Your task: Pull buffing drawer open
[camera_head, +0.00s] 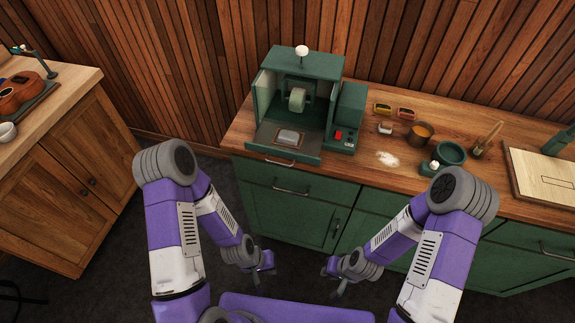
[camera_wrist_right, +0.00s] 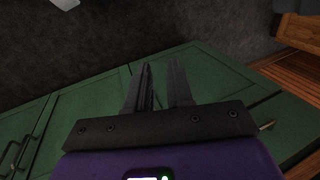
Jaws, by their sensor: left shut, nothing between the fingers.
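The green buffing machine (camera_head: 300,62) stands on the wooden counter, with a pale wheel (camera_head: 297,98) inside its open front. At its base, a shallow drawer (camera_head: 262,139) holds a grey block (camera_head: 288,137) and has a bar handle (camera_head: 280,162) on its front. How far the drawer is out is hard to tell. My left gripper (camera_head: 268,263) is shut and empty, low in front of the green cabinet and apart from the handle. My right gripper (camera_head: 334,276) is also low before the cabinet; its fingers show apart and empty in the right wrist view (camera_wrist_right: 160,85).
The green cabinet below has its own drawer handle (camera_head: 291,190). Right of the machine are tins, a copper pot (camera_head: 420,133), a green bowl (camera_head: 450,154) and white powder (camera_head: 387,159). A wooden cabinet (camera_head: 60,180) stands at left. Dark floor is free between the cabinets.

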